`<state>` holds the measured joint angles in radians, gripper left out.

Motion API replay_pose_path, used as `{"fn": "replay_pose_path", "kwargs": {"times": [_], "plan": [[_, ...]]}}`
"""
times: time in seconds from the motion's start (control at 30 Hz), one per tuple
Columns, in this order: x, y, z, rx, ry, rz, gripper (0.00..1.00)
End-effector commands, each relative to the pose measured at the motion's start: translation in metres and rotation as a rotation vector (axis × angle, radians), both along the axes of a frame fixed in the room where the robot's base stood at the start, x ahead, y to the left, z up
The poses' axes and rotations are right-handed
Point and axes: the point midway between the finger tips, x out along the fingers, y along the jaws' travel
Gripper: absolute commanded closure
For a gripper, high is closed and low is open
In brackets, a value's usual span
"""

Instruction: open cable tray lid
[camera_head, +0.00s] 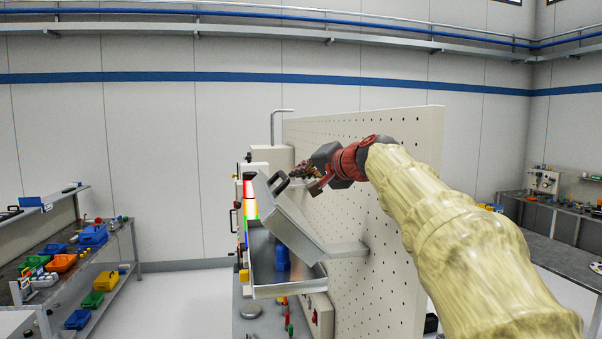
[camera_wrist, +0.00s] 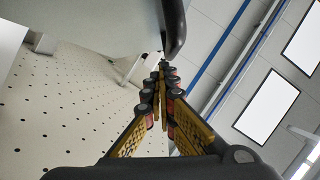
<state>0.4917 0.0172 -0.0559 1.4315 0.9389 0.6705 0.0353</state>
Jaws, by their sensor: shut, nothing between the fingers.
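My gripper (camera_head: 301,173) is shut and empty, just right of the handle, near the panel. In the wrist view its fingertips (camera_wrist: 163,72) are together below the dark handle (camera_wrist: 174,28), with the pale lid (camera_wrist: 90,22) at upper left. I cannot tell whether the fingers touch the handle.
A blue object (camera_head: 282,258) is inside the tray. A lit signal tower (camera_head: 250,205) stands behind the tray. A left bench (camera_head: 125,240) holds coloured bins; open floor lies between.

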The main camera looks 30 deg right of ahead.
Motion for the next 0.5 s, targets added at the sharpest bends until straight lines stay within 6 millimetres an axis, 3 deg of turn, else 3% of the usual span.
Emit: {"fn": "replay_pose_path", "kwargs": {"times": [0.33,0.5], "plan": [[0.0000,0.0000,0.0000,0.000,0.000,0.000,0.82],[0.0000,0.0000,0.0000,0.000,0.000,0.000,0.81]]}}
